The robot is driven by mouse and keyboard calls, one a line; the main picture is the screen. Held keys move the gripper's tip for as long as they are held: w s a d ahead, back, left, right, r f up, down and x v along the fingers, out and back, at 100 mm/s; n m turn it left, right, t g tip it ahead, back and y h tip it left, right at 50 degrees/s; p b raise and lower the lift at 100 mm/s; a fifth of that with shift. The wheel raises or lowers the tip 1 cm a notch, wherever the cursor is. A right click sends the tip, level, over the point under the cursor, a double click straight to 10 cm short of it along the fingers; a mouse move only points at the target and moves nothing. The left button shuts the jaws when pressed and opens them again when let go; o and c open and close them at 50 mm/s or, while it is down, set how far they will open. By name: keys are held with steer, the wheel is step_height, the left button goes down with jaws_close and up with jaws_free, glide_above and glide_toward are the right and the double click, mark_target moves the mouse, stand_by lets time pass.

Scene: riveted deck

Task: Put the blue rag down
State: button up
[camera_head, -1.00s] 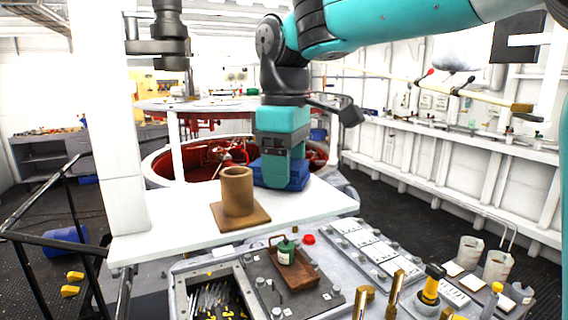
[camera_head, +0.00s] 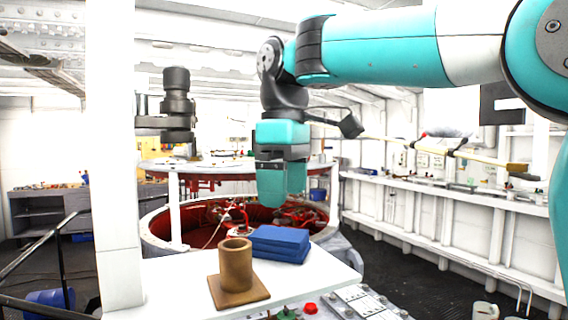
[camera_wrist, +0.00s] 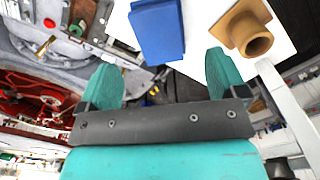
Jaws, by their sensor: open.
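The blue rag (camera_head: 280,243), a folded block-like stack, lies on the white tabletop (camera_head: 185,278), right behind the brown cylinder on its square base. My gripper (camera_head: 283,190) hangs above the rag, clear of it, with its fingers pointing down. In the wrist view the two teal fingers (camera_wrist: 163,80) are spread apart with nothing between them. The rag (camera_wrist: 158,28) shows there beyond the fingers, flat on the white surface.
The brown cylinder on a square base (camera_head: 237,272) stands beside the rag, close to it. A round red-lined opening (camera_head: 205,215) lies behind the table. A control panel (camera_head: 350,303) is at the front right, and a white post (camera_head: 118,160) stands at the left.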

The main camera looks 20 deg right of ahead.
mark_target(284, 235)
step_height(284, 235, up, 4)
steer(key=shift+r, duration=0.2)
stand_by(0.5)
